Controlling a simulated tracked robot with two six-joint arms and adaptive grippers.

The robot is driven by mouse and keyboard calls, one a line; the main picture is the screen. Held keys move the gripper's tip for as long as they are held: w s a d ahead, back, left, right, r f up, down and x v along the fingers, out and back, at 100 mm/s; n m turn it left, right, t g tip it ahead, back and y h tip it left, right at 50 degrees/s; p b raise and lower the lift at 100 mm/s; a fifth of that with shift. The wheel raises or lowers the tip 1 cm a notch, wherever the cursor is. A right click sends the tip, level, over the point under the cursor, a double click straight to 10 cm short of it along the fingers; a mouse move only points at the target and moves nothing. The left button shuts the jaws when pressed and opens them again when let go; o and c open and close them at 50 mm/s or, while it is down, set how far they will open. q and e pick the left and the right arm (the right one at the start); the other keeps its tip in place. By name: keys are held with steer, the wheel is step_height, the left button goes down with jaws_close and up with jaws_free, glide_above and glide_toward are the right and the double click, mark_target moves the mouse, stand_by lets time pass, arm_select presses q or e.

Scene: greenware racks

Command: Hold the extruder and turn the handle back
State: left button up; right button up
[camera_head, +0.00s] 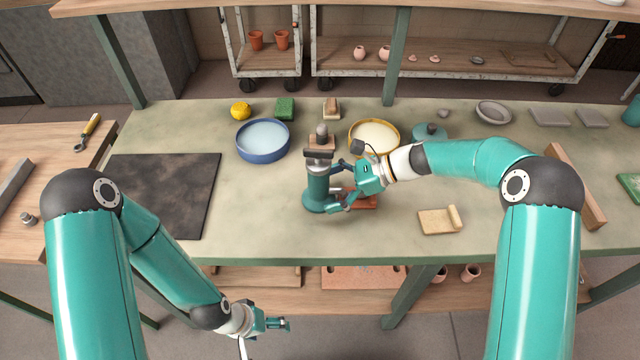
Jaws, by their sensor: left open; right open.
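The extruder (317,188) stands upright near the middle of the table, a teal cylinder on a round base. A dark crossbar, seemingly the handle (318,154), sits at its top, with a wooden block and grey knob just behind. My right gripper (338,186) reaches in from the right, low beside the extruder body. Its fingers are open and spread toward the cylinder; I cannot tell whether they touch it. My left gripper (286,323) is open and empty, in front of the table's front edge and well away from the extruder.
A dark slab (165,190) lies to the left. A blue basin (263,139) and a yellow-rimmed basin (374,135) stand behind the extruder. A reddish board (366,201) lies beside the extruder, partly behind my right gripper. A tan piece (437,220) lies front right.

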steer(key=shift+c, duration=0.2)
steer(key=c, duration=1.3)
steer(key=shift+c, duration=0.2)
steer(key=c, duration=0.5)
steer(key=shift+f, duration=0.2)
stand_by(0.6)
